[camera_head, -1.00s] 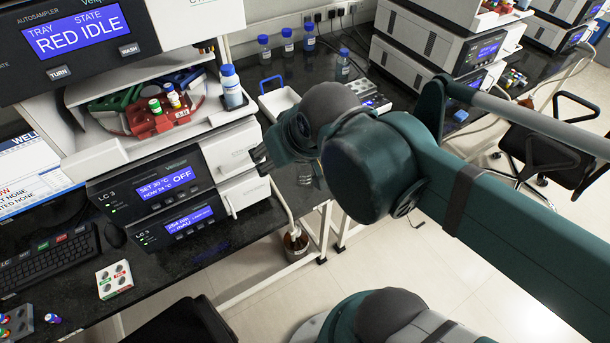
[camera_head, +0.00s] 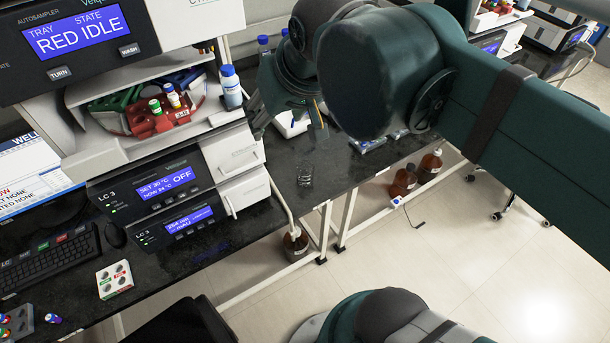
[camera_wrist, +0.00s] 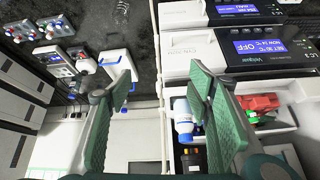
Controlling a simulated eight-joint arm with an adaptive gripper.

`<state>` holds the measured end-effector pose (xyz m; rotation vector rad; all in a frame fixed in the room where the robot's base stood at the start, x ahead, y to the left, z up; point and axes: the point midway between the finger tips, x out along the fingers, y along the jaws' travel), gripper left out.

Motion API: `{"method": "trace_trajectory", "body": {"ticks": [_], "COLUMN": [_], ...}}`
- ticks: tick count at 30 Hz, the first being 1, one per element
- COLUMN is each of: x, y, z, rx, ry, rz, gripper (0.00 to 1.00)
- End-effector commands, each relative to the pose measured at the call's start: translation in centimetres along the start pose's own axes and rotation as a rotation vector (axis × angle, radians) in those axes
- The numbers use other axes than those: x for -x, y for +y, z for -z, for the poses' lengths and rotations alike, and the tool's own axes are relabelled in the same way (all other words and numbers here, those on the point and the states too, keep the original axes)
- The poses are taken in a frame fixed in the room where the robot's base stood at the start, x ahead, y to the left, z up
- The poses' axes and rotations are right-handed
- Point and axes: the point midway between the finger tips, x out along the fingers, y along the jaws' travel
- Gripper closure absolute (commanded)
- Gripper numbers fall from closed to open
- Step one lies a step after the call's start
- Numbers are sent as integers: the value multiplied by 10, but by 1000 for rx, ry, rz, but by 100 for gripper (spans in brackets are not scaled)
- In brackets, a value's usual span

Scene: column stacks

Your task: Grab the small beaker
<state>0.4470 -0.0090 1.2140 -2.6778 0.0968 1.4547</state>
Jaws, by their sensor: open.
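A small clear glass beaker (camera_head: 304,175) stands on the black bench, right of the LC stack, in the head view. A clear glass vessel that looks like the same beaker shows at the top edge of the wrist view (camera_wrist: 122,12). My gripper (camera_head: 288,115) is above the bench, beyond and higher than the beaker in the head view, apart from it.
The LC stack (camera_head: 178,200) stands close on the left. A blue-capped bottle (camera_head: 231,88) sits on its shelf, beside a red vial rack (camera_head: 165,118). A white tray (camera_head: 290,126) lies behind the beaker. Brown bottles (camera_head: 404,180) stand below the bench.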

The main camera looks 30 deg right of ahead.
Motion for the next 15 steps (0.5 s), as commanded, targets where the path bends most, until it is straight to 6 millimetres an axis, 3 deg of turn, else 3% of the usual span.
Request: {"method": "trace_trajectory", "body": {"ticks": [15], "x": [-11], "y": [30], "z": [38], "rx": [-371], "ry": [-141], "rz": [-72], "gripper": [49]}}
